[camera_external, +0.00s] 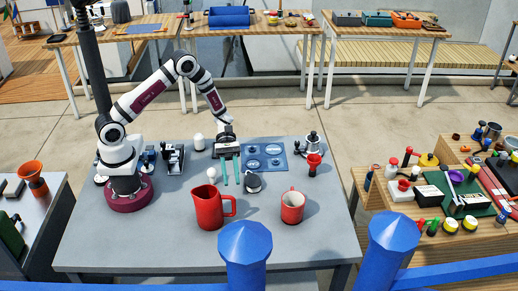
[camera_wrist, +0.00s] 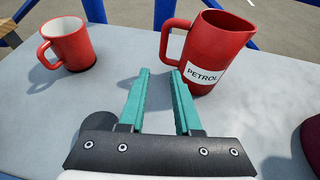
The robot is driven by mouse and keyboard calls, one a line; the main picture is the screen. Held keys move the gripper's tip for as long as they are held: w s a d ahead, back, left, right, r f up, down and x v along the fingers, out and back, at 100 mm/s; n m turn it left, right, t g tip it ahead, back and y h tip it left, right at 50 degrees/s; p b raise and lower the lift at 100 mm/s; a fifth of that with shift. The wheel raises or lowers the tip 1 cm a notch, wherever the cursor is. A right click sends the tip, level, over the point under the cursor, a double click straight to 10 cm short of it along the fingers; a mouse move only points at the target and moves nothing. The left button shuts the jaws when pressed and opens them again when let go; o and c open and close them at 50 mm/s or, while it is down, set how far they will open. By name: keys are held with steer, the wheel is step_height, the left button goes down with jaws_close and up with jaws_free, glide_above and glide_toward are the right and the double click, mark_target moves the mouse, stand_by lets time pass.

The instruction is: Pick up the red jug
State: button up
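The red jug (camera_external: 209,208) stands upright on the grey table near its front edge, with its handle to the right. In the wrist view the jug (camera_wrist: 211,50) stands ahead and right of my fingers, its handle on the left and a white "PETROL" label on its side. My gripper (camera_external: 232,183) is above the table, behind the jug and a little to its right. Its two teal fingers (camera_wrist: 162,72) are apart with nothing between them; in the wrist view the right fingertip appears close to the jug's base, but I cannot tell if they touch.
A red mug (camera_external: 292,207) stands to the right of the jug; it also shows in the wrist view (camera_wrist: 69,46). A small dark round item (camera_external: 253,184) is beside my fingers. A blue mat (camera_external: 264,157) lies behind. Blue posts (camera_external: 245,258) rise in front of the table.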

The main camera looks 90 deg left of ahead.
mark_target(234, 211)
steer(key=x, duration=1.2)
steer(key=shift+s, duration=0.2)
jaws_close()
stand_by(0.7)
